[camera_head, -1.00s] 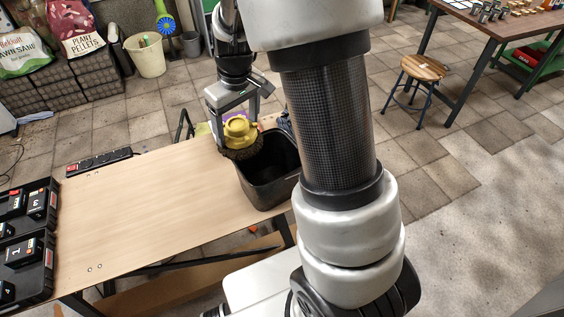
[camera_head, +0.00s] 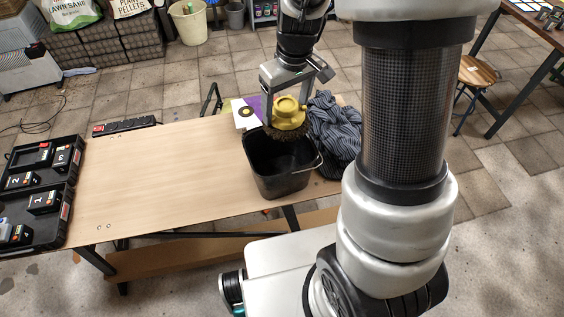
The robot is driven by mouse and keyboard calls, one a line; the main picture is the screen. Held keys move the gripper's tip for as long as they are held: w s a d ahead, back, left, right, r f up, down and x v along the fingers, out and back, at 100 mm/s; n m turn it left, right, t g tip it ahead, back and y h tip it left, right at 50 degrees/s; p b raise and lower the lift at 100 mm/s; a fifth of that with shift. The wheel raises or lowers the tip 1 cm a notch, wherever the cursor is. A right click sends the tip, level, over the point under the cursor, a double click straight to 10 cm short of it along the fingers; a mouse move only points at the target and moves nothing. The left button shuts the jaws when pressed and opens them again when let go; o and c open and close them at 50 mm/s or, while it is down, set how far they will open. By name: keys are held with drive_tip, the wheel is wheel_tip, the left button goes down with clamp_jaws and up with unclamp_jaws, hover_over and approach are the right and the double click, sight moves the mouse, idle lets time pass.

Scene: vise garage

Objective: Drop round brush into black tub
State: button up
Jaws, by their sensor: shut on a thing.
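The round brush (camera_head: 288,116) has a yellow body and a ring of dark bristles facing down. My gripper (camera_head: 286,100) is shut on its yellow body. It holds the brush over the back part of the black tub (camera_head: 282,184). The black tub stands on the wooden table near its right end, with its mouth open upward. The brush hides part of the tub's back rim. I cannot tell whether the bristles are just above the rim or slightly below it. The part of the tub's inside that shows is dark and looks empty.
A striped cloth (camera_head: 335,128) lies right of the tub. A purple and white item (camera_head: 246,112) lies behind it. A power strip (camera_head: 124,126) is at the table's back edge. Black cases with batteries (camera_head: 40,190) are at the left. The middle tabletop (camera_head: 170,180) is clear.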

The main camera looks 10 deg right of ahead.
drive_tip(key=shift+f+b, duration=1.45)
drive_tip(key=shift+f, duration=0.9)
drive_tip(key=o, duration=1.4)
wheel_tip(320, 180, up, 17)
drive_tip(key=s+p, duration=0.2)
drive_tip(key=shift+s+d+r, duration=0.15)
drive_tip(key=shift+s+d, duration=0.1)
drive_tip(key=shift+d, duration=0.2)
